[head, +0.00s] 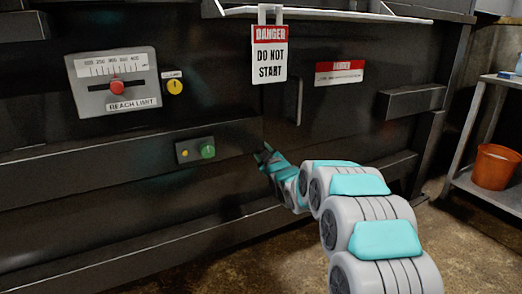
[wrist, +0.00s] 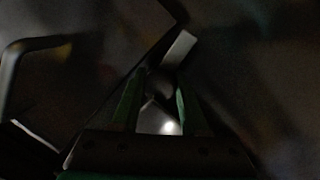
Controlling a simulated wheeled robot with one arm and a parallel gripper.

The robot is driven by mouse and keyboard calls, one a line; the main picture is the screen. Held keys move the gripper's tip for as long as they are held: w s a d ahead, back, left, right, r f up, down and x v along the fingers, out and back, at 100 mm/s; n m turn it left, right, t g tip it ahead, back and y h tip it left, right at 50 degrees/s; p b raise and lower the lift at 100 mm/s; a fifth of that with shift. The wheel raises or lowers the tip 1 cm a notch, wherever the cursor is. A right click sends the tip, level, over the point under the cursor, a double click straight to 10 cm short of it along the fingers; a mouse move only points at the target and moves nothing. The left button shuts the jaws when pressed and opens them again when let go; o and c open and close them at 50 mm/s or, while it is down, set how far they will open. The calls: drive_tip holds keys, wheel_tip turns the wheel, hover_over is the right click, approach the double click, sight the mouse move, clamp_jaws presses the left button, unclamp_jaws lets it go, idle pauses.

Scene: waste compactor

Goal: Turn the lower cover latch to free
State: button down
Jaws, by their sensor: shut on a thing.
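In the wrist view the lower cover latch shows as a light grey bar (wrist: 180,48) that slants up to the right from a dark round hub. My gripper (wrist: 159,88) has a green finger on each side of the latch's hub and is shut on it. The lower end of the latch looks bright between the fingers. In the head view my gripper (head: 264,155) is against the dark machine front, below the hanging danger sign. There the latch is hidden or too small to make out.
A danger tag (head: 269,55) hangs from a rail above. A bar handle (head: 299,101) stands out from the cover; it also shows in the wrist view (wrist: 22,52). A small box with a green button (head: 208,152) is to the left. A shelf with an orange bucket (head: 494,167) is far right.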

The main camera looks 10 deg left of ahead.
drive_tip(key=shift+r+m+p, duration=0.2)
drive_tip(key=shift+m+p, duration=0.55)
drive_tip(key=shift+m, duration=0.05)
drive_tip(key=shift+f+m+g, duration=0.25)
drive_tip(key=shift+m+g, duration=0.05)
drive_tip(key=shift+m, duration=0.2)
drive_tip(key=shift+c, duration=2.1)
unclamp_jaws()
drive_tip(key=shift+s+d+r, duration=0.1)
drive_tip(key=shift+s, duration=0.05)
drive_tip(key=shift+s+d+r, duration=0.1)
drive_tip(key=shift+s+d, duration=0.1)
drive_tip(key=shift+s, duration=0.25)
drive_tip(key=v, duration=0.6)
drive_tip(key=shift+s, duration=0.25)
